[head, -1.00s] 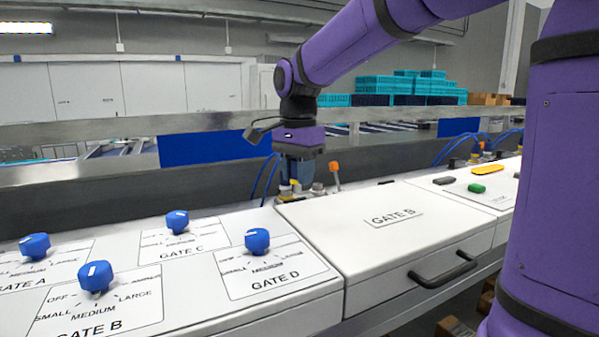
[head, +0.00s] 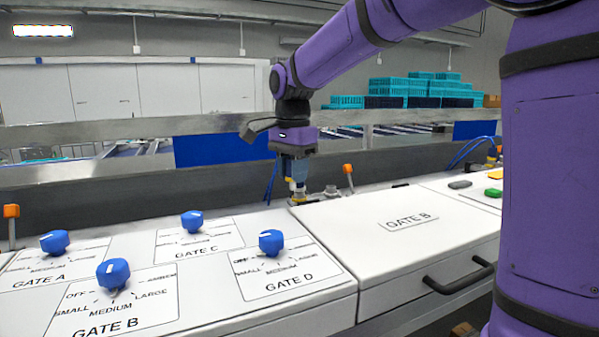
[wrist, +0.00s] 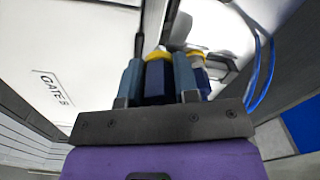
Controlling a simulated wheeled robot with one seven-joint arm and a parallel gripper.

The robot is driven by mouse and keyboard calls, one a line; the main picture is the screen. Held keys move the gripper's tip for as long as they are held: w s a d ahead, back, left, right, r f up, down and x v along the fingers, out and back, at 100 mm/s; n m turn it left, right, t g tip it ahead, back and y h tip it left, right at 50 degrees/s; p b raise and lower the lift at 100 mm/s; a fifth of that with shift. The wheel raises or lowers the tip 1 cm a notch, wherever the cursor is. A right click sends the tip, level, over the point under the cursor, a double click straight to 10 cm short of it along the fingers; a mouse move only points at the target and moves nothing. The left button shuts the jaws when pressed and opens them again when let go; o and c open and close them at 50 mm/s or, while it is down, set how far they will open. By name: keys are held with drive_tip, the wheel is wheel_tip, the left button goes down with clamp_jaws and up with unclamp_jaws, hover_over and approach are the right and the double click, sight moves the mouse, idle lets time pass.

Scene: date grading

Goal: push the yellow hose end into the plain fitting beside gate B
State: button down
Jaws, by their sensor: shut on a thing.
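My gripper (head: 297,188) points down at the back edge of the white panel, left of the gate B box (head: 400,225). In the wrist view my gripper (wrist: 158,82) is shut on a blue hose end with a yellow band (wrist: 158,56). A second dark blue piece with a yellow ring (wrist: 196,58) shows just right of the fingers; I cannot tell what it joins. In the head view, grey metal fittings (head: 331,191) stand right of the gripper, behind the box. The hose end's tip and whatever lies under it are hidden, so I cannot tell whether it is seated.
An orange-topped lever (head: 348,170) stands right of the fittings. Blue hoses (head: 271,180) rise behind the gripper. Several blue knobs (head: 113,273) stand on the front panel. A metal rail (head: 110,130) runs behind.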

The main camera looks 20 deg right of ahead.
drive_tip(key=w+a, duration=0.4)
drive_tip(key=w, duration=0.5)
drive_tip(key=shift+a, duration=0.4)
idle(0.5)
drive_tip(key=shift+f, duration=0.15)
drive_tip(key=shift+f, duration=2.85)
drive_tip(key=shift+f, duration=2.15)
idle(1.1)
